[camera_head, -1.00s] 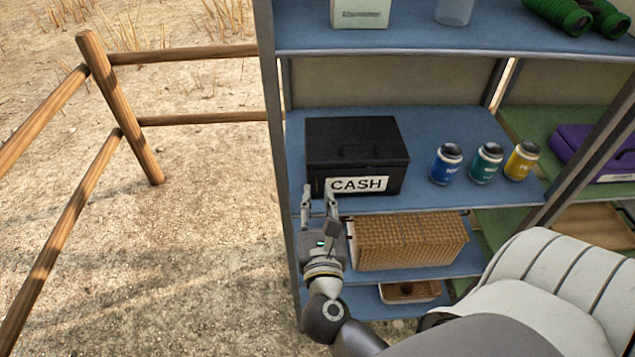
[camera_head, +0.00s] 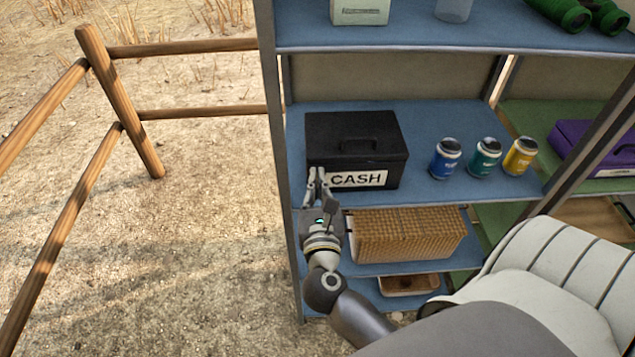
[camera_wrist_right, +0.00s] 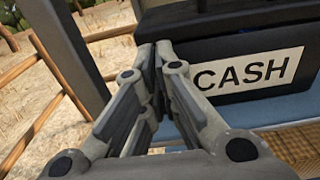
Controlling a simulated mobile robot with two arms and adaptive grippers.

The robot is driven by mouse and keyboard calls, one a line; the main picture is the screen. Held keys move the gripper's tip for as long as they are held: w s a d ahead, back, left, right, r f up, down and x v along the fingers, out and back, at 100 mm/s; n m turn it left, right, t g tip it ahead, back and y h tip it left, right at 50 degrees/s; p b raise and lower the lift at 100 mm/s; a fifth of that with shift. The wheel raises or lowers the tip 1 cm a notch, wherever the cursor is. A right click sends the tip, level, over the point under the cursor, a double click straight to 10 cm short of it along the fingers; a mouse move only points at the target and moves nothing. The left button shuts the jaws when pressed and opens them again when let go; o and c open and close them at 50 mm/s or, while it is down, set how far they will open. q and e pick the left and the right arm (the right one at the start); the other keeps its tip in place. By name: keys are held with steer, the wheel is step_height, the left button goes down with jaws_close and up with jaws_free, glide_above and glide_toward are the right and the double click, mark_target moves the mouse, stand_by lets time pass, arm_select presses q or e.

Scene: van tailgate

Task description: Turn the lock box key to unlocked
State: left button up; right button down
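The lock box is a black box (camera_head: 362,136) with a white CASH label, standing on a blue shelf; its front also shows in the right wrist view (camera_wrist_right: 215,52). My right gripper (camera_head: 318,172) is at the left end of the box's front, left of the label. In the right wrist view its fingertips (camera_wrist_right: 157,55) are drawn close together, with only a thin gap, against or just before the front. I cannot see the key; the fingers cover that part of the front. Whether something is between the tips cannot be told. My left gripper is not in view.
A wicker basket (camera_head: 408,236) is on the shelf below, near my right wrist. A shelf post (camera_head: 281,200) stands close on the left. A wooden fence (camera_head: 120,100) is farther left.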

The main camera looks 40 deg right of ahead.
steer(key=shift+w+a+f+n+p, duration=0.1)
steer(key=shift+a+f+n+p, duration=0.1)
steer(key=shift+n+p, duration=2.45)
steer(key=shift+w+a+f+n+p, duration=0.1)
steer(key=shift+a+f+n+p, duration=0.1)
steer(key=shift+n+p, duration=2.45)
steer(key=shift+w+a+f+n+p, duration=0.15)
steer(key=shift+n+p, duration=1.35)
steer(key=shift+n, duration=2.3)
steer(key=shift+s+f, duration=0.1)
steer(key=c, duration=1.7)
jaws_free()
